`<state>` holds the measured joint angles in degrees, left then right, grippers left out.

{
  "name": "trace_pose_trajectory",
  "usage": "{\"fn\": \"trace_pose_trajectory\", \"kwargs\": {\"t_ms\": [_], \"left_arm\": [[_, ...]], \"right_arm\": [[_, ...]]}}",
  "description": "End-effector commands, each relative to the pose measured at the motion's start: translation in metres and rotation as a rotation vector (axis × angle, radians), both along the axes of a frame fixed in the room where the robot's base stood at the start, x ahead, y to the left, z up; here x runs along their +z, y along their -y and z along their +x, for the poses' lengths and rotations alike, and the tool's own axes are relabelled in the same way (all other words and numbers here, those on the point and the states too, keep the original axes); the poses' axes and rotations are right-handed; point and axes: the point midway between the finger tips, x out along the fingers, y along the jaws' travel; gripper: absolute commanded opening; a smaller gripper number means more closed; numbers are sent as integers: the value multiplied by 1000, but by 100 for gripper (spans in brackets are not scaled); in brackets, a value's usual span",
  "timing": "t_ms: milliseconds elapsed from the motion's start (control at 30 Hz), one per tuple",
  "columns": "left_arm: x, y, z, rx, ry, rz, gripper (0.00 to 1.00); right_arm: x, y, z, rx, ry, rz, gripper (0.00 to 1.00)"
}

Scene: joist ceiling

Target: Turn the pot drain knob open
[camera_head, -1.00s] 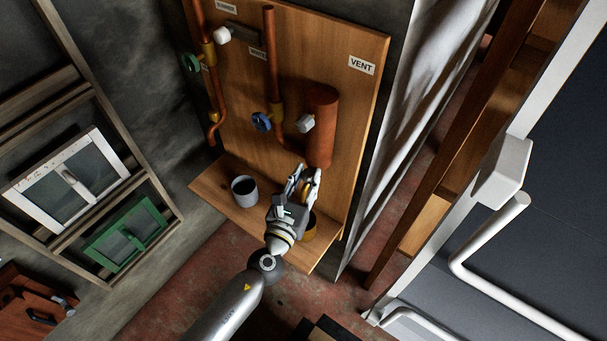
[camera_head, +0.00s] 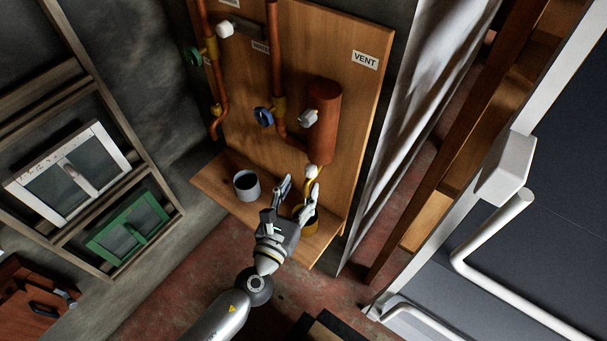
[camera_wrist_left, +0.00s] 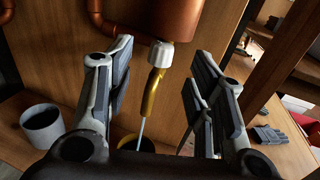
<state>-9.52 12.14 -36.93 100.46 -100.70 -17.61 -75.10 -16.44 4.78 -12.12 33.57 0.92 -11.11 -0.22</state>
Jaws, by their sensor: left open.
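The copper pot (camera_head: 323,124) is an upright cylinder on the wooden board. Under it is a white drain knob (camera_head: 312,171) on a yellow drain spout; in the left wrist view the knob (camera_wrist_left: 161,54) and spout (camera_wrist_left: 152,92) lie between my fingers. A thin pale line (camera_wrist_left: 141,130) runs from the spout's end towards the yellow cup (camera_wrist_left: 128,143); I cannot tell whether it is liquid. My left gripper (camera_head: 299,186) is open and empty just below the knob, its fingers spread to either side and apart from it.
A grey cup (camera_head: 246,186) stands on the board's shelf (camera_head: 212,187), left of the gripper. A blue valve wheel (camera_head: 263,117) and a white knob (camera_head: 309,117) sit higher up. A pale curtain (camera_head: 402,140) hangs right of the board.

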Motion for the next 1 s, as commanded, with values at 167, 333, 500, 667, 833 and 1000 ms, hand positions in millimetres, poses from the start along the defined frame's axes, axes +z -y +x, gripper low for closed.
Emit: {"fn": "trace_pose_trajectory", "kwargs": {"t_ms": [167,333,500,667,833,1000], "left_arm": [[0,-14,-35,-2,-2,2,49],[1,-22,-54,0,0,0,49],[1,-24,-60,1,1,-1,49],[1,-24,-60,1,0,-2,49],[-3,-27,-60,1,-23,-24,49],[-32,-42,-69,-4,-204,-212,49]], "right_arm": [[0,0,0,0,0,0,40],[0,0,0,-1,0,0,40],[0,0,0,0,0,0,40],[0,0,0,0,0,0,40],[2,-3,3,-1,-3,-2,40],[-5,-3,2,-2,-3,-1,40]]}}
